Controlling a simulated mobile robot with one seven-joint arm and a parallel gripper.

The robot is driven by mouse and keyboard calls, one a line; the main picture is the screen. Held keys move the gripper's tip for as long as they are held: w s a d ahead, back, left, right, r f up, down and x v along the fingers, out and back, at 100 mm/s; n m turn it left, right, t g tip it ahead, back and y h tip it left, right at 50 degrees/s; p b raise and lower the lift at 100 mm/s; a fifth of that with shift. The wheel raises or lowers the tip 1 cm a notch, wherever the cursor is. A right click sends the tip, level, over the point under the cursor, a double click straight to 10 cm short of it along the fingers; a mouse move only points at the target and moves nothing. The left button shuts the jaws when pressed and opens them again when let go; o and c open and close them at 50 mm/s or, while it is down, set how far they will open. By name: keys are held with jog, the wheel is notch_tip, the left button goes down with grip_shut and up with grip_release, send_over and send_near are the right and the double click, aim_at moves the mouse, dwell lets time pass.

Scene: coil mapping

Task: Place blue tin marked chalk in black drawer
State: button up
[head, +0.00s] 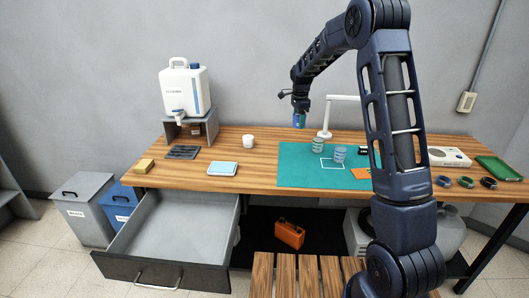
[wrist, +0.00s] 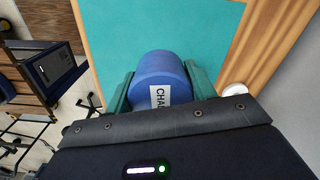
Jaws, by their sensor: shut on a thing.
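The blue tin (wrist: 160,70) has a white label, partly hidden, that starts with "CHA". In the wrist view my gripper (wrist: 158,92) is shut on it, one green finger on each side. In the head view my gripper (head: 299,112) holds the blue tin (head: 299,121) above the back of the table, over the teal mat's far side. The black-fronted drawer (head: 160,272) stands pulled out at the table's lower left. Its grey inside looks empty.
Two tins (head: 339,154) stand on the teal mat (head: 295,178). A white lamp (head: 324,134) stands close to my gripper. A water container (head: 185,90), white cup (head: 248,141) and blue-white box (head: 222,168) are on the table's left. A wooden slatted surface (head: 300,275) lies in front.

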jog(key=s+a+f+n, duration=0.2)
jog(key=s+a, duration=0.1)
jog(key=a, duration=0.4)
jog(key=s+a+f+n, duration=0.2)
jog(key=s+a, duration=0.1)
jog(key=a, duration=0.5)
jog(key=n, duration=1.3)
send_over(172, 257)
notch_tip(172, 257, down, 12)
jog(key=f, duration=0.1)
notch_tip(172, 257, down, 19)
jog(key=shift+f, duration=0.2)
jog(key=shift+d+f, duration=0.1)
jog(key=shift+f, duration=0.05)
jog(key=o, duration=0.8)
jog(key=shift+o, duration=1.1)
